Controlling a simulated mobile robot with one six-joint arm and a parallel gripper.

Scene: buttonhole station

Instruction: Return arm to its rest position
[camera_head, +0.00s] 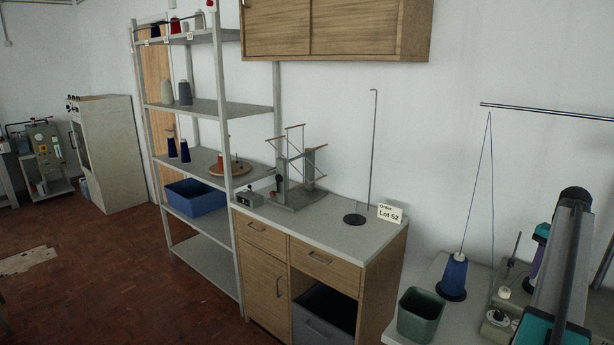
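Part of my arm (562,265) shows at the right edge, a long grey link with a dark rounded end at the top and teal parts at the upper left and bottom. It stands in front of the right-hand table and hides part of what is there. My gripper is not in view, so I cannot see whether it is open or holds anything.
Near my arm are a blue thread cone (453,276) and a green bin (419,314). A wooden cabinet (265,280) bears a yarn winder (297,170), a rod stand (355,218) and a "Lot 52" card (390,213). A shelf rack (213,107) stands left; the floor (100,260) looks largely clear.

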